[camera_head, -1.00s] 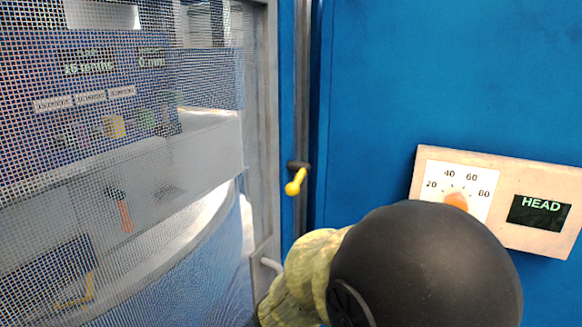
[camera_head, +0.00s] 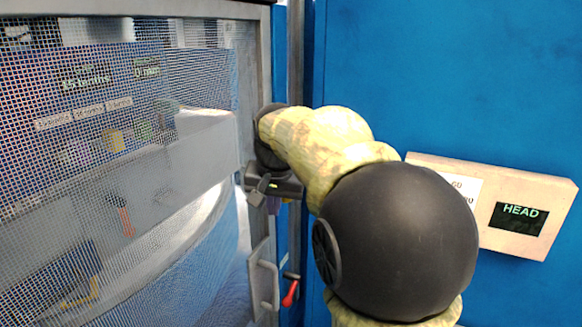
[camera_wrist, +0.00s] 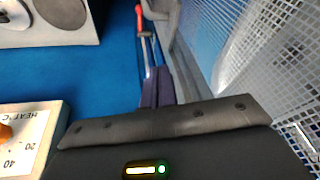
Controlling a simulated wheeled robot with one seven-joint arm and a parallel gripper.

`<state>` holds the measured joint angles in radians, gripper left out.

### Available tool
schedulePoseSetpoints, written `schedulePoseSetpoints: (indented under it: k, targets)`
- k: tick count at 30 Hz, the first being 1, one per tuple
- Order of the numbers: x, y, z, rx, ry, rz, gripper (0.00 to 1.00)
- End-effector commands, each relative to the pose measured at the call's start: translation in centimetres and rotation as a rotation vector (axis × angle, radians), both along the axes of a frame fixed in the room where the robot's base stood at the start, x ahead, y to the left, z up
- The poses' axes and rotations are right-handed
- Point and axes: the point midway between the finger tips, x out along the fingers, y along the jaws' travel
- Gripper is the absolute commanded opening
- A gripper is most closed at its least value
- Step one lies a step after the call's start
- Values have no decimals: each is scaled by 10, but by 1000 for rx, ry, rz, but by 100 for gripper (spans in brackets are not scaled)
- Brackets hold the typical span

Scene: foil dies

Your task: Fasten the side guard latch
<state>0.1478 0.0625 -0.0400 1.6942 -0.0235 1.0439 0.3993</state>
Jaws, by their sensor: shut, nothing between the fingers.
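The side guard is a mesh door (camera_head: 130,170) in a grey frame, on the left of the head view. A grey pull handle (camera_head: 263,280) sits low on its frame and also shows in the wrist view (camera_wrist: 177,20). A red-tipped lever (camera_head: 290,290) is right beside this handle, at the door's edge; its red end (camera_wrist: 139,20) is also at the top of the wrist view. My gripper (camera_head: 274,205) is shut and empty at the door's edge, above the pull handle and red lever. In the wrist view its purple fingers (camera_wrist: 157,75) are together. I cannot see the yellow-ended lever.
A blue panel (camera_head: 430,70) fills the right side. A beige control box (camera_head: 475,240) marked HEAD sticks out of it, partly behind my arm. In the wrist view, a dial box (camera_wrist: 30,140) lies at left and a grey box (camera_wrist: 50,25) at upper left.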

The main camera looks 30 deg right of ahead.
Motion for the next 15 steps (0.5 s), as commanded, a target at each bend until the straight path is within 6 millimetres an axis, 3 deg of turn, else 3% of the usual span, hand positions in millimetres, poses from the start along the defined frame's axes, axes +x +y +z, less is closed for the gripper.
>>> schedulePoseSetpoints:
  k: [1, 3, 7, 10, 15]
  targets:
    - [4, -9, 33, 4, -18, -45, 0]
    - [6, -20, 69, 12, -34, -109, 0]
    - [2, -35, 124, 28, -59, -214, 0]
    - [-2, -41, 148, 37, -69, -263, 0]
    - [-5, -43, 158, 41, -72, -288, 0]
